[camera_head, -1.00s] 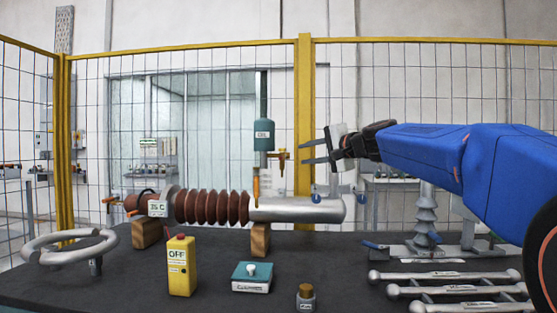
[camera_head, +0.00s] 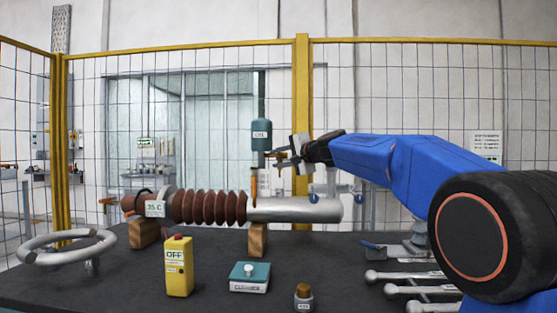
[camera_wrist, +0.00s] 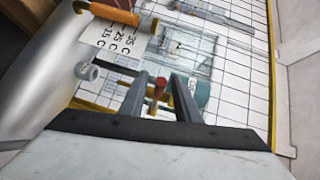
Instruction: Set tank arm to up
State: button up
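The teal oil tank (camera_head: 262,134) stands upright above the silver end of the bushing (camera_head: 296,209). It also shows in the wrist view (camera_wrist: 193,90), just right of my fingers. A brass fitting (camera_head: 281,159) sits beside the tank, partly hidden by my gripper. In the wrist view a red-tipped part (camera_wrist: 160,83) shows between my fingers. An orange handle (camera_head: 254,187) points down below the tank; it is at the top left of the wrist view (camera_wrist: 106,14). My gripper (camera_head: 273,158) is open at the fitting; contact cannot be told. Which part is the tank arm is unclear.
The dark table holds a yellow OFF box (camera_head: 179,266), a teal cleaner box (camera_head: 249,277), a small bottle (camera_head: 304,297), a grey ring (camera_head: 66,247) and silver rods (camera_head: 405,276). Wooden blocks (camera_head: 257,240) support the bushing. A yellow-framed mesh fence (camera_head: 400,90) stands behind.

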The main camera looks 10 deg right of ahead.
jog(key=shift+c, duration=0.3)
grip_shut()
jog(key=shift+r, duration=0.15)
